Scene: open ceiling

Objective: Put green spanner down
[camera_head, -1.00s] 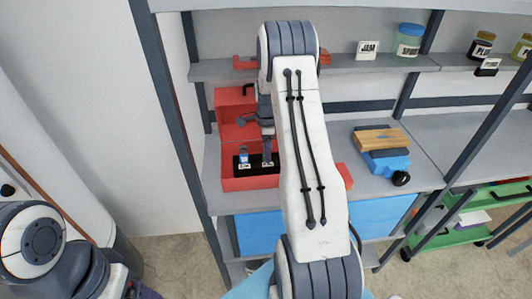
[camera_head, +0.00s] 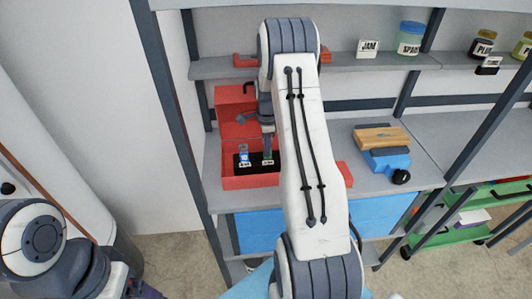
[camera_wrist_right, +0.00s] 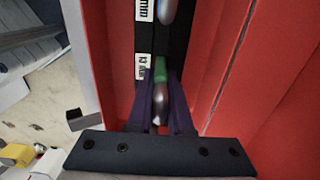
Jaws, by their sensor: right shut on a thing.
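My right gripper (camera_wrist_right: 160,122) is shut on the green spanner (camera_wrist_right: 160,72), whose green part and shiny metal end show in the right wrist view. In the head view my right gripper (camera_head: 268,150) points down into the front compartment of the red toolbox (camera_head: 250,182). The compartment has a black insert with white labels, and the spanner is over or in the slot by one label (camera_wrist_right: 142,66). I cannot tell whether it touches the bottom. A blue-handled tool (camera_head: 244,154) stands to its left. Only part of my left arm shows at lower left; its jaws cannot be made out.
The toolbox stands on a grey shelf (camera_head: 340,198). A blue tool with a wooden block (camera_head: 382,148) lies to the right. Jars (camera_head: 410,40) and a JAM sign (camera_head: 368,48) stand on the upper shelf. A dark upright post (camera_head: 165,90) is close on the left.

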